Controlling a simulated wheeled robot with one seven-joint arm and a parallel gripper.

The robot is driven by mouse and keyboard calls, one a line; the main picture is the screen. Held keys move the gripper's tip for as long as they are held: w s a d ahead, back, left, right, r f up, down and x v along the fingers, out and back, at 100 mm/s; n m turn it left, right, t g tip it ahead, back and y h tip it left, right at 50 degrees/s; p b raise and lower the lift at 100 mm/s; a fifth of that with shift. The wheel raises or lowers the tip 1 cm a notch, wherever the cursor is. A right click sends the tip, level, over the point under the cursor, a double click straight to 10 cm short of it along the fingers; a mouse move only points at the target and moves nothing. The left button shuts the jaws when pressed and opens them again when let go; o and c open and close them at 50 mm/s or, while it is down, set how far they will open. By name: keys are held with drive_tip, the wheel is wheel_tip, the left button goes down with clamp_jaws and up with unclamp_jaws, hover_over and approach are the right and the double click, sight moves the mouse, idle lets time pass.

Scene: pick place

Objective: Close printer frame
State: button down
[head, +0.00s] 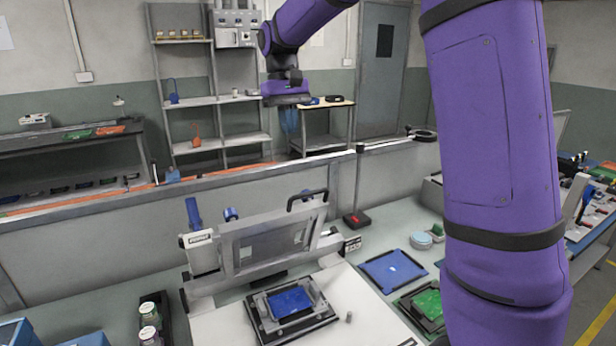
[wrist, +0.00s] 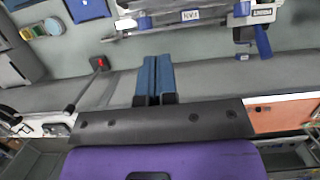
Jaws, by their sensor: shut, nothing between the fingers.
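The printer frame (head: 272,243) is a grey metal frame with a window. It stands raised and tilted up behind the printer base, with a black handle (head: 307,197) on its top edge. Under it, a blue board (head: 291,301) lies in a black fixture on the white base plate (head: 366,318). My gripper (head: 290,122) is high above and behind the frame, well apart from it. In the wrist view its two blue fingers (wrist: 153,78) are together and empty. Part of the printer (wrist: 205,14) shows upside down at the top edge of the wrist view.
A grey partition (head: 100,240) runs behind the bench. A blue tray (head: 393,270) and a green board (head: 428,303) lie to the right. Small jars (head: 149,315) stand front left. The air around my gripper is clear.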

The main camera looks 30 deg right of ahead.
drive_tip(key=w+f, duration=0.1)
drive_tip(key=w, duration=0.1)
hover_over(301, 205)
drive_tip(key=w, duration=0.1)
drive_tip(key=shift+g, duration=0.3)
wheel_tip(301, 205, down, 11)
drive_tip(key=shift+f, duration=0.1)
drive_tip(key=shift+s+f, duration=0.2)
drive_tip(key=shift+s, duration=0.2)
